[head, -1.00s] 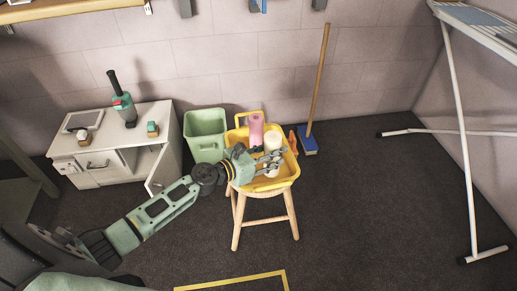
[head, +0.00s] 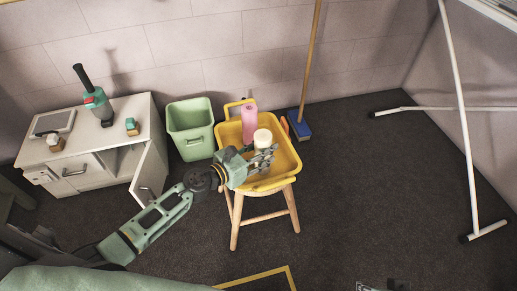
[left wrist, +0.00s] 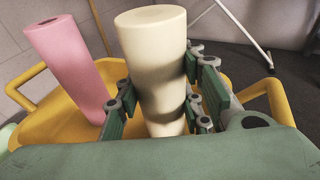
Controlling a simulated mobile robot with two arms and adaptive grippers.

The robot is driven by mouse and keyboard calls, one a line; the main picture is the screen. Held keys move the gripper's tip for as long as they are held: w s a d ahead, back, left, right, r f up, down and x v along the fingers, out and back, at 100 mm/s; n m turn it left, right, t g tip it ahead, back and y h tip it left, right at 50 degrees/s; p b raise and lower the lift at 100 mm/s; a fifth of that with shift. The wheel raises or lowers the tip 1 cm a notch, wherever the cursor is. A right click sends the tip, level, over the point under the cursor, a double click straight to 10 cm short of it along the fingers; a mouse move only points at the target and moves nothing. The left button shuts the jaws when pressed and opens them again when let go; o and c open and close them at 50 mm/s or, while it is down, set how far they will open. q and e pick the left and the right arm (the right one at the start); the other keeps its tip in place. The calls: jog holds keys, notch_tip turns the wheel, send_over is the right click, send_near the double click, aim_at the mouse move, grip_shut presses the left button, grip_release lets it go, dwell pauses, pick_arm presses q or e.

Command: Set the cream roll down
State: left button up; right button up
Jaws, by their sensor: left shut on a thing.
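The cream roll (head: 262,138) stands upright in the yellow basket (head: 288,165), which rests on a wooden stool (head: 236,215). My left gripper (head: 264,160) reaches in from the left and is shut around the roll. In the left wrist view the cream roll (left wrist: 155,60) is between the green finger pads of the gripper (left wrist: 160,108). A pink roll (head: 249,122) stands in the basket beside it, apart from the cream one; it also shows in the left wrist view (left wrist: 68,65). The roll's lower end is hidden, so I cannot tell whether it touches the basket floor. My right gripper is not in view.
A green bin (head: 191,130) stands left of the stool. A white cabinet (head: 85,150) with an open door is farther left. A broom with a blue head (head: 299,125) leans on the wall behind. The dark floor at right is mostly clear.

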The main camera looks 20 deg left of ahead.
pick_arm(q)
jog(key=shift+d+r, duration=0.1)
jog(key=shift+r, duration=0.05)
jog(key=shift+f, duration=0.35)
jog(key=o, duration=1.2)
jog(key=shift+r, duration=0.1)
